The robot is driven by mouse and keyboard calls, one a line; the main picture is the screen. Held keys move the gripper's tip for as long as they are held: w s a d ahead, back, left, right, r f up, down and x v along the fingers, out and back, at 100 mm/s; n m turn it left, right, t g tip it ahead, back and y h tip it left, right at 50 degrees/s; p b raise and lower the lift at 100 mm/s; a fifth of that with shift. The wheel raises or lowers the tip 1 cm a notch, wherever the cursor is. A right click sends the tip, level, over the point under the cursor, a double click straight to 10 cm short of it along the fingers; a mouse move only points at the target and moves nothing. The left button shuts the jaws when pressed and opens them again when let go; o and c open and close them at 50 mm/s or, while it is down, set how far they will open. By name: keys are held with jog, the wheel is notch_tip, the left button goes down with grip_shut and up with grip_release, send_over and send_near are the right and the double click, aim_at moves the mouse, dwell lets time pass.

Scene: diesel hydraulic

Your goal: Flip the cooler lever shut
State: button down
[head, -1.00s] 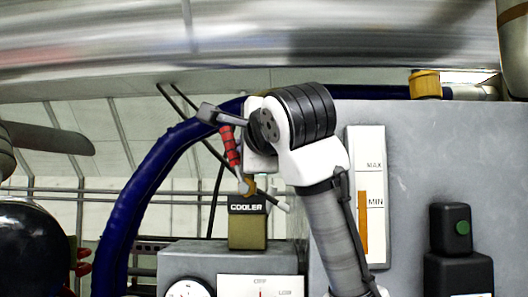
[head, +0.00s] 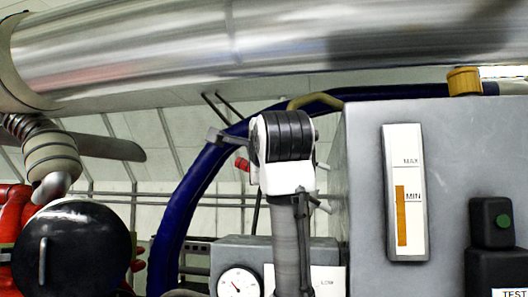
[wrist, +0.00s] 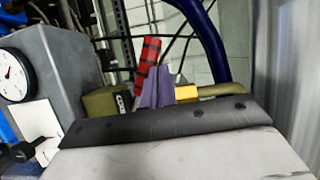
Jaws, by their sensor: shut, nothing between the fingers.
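The cooler lever has a red handle with dark bands. In the wrist view the lever (wrist: 149,58) stands nearly upright, slightly tilted, just behind and left of my fingers. In the head view only a small red part of the lever (head: 242,164) shows left of my arm. My gripper (wrist: 160,80) is shut and empty, its fingers close to the lever; I cannot tell whether they touch. A yellow fitting (wrist: 187,93) shows right of the fingers. The olive cooler block (wrist: 102,104), its label partly hidden, is left of them. My arm hides the block in the head view.
A grey box with a round gauge (head: 239,284) stands below my wrist. A thick blue hose (head: 185,215) curves behind on the left. The grey tank with a level gauge (head: 405,194) is close on the right. A large metal pipe (head: 270,50) crosses above.

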jog(key=shift+w+a+f+n+g+h, duration=0.2)
jog(key=shift+a+f+n+g, duration=0.15)
jog(key=shift+f+n, duration=0.45)
jog(key=shift+w+a+f+n+g+h, duration=0.15)
jog(key=shift+a+f+n+g, duration=0.25)
jog(key=shift+n, duration=0.6)
jog(key=shift+d+f, duration=0.1)
